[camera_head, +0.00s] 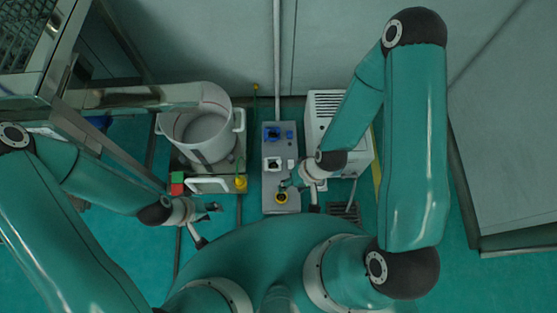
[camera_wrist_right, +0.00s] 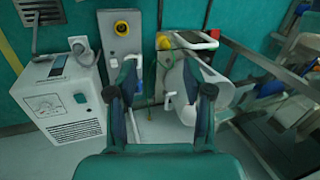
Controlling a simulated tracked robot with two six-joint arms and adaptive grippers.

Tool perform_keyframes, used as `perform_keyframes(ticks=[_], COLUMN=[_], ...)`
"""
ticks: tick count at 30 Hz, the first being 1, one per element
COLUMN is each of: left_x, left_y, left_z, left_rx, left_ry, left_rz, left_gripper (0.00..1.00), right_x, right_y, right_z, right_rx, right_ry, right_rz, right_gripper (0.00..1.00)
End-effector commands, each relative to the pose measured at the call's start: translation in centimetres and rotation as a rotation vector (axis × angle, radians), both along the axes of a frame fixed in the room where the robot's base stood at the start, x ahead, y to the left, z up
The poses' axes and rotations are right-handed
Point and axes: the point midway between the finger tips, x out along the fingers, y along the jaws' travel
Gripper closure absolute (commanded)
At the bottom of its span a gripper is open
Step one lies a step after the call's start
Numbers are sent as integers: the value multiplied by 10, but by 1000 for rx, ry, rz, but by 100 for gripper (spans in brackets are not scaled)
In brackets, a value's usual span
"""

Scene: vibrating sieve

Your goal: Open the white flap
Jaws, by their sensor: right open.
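A grey upright panel (camera_head: 276,203) carries a blue-covered socket (camera_head: 272,132), a small white fitting (camera_head: 274,164) that looks like the white flap, and a yellow round knob (camera_head: 281,197). Whether the flap is shut or raised is too small to tell. My right gripper (camera_head: 292,187) is beside the panel's lower right, near the yellow knob. In the right wrist view my right gripper (camera_wrist_right: 160,100) is open and empty, and its left finger partly covers the lower panel. The panel (camera_wrist_right: 121,45) shows beyond that finger. My left gripper (camera_head: 207,212) is left of the panel, apart from it.
A white drum (camera_head: 204,135) on a stand is left of the panel, with a white handle frame (camera_head: 208,185) and red and green blocks (camera_head: 177,183). A white vented box (camera_head: 324,105) stands right of the panel, partly behind my right arm. Metal framework (camera_head: 130,97) fills the left.

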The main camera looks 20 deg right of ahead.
Motion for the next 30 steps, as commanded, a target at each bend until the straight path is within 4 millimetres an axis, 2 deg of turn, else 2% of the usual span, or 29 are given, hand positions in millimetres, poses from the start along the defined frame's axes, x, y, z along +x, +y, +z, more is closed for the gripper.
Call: perform_keyframes(ticks=[5, 8, 15, 21, 25, 30], left_x=[0, 0, 0, 0, 0, 0], left_y=[0, 0, 0, 0, 0, 0], left_z=[-33, -65, -160, -235, -272, -299], left_rx=[0, 0, 0, 0, 0, 0], left_ry=[0, 0, 0, 0, 0, 0], left_rz=[0, 0, 0, 0, 0, 0], left_gripper=[60, 60, 60, 60, 60, 60], right_x=[23, 47, 127, 195, 231, 260], right_y=[2, 6, 7, -9, -23, -38], right_z=[-40, -79, -189, -263, -292, -308], right_rx=[3, 0, -52, -142, -195, -237], right_ry=[-53, -112, -296, -389, -395, -371], right_rz=[152, 341, 997, 1567, 1871, 2121], right_gripper=[49, 49, 49, 49, 49, 49])
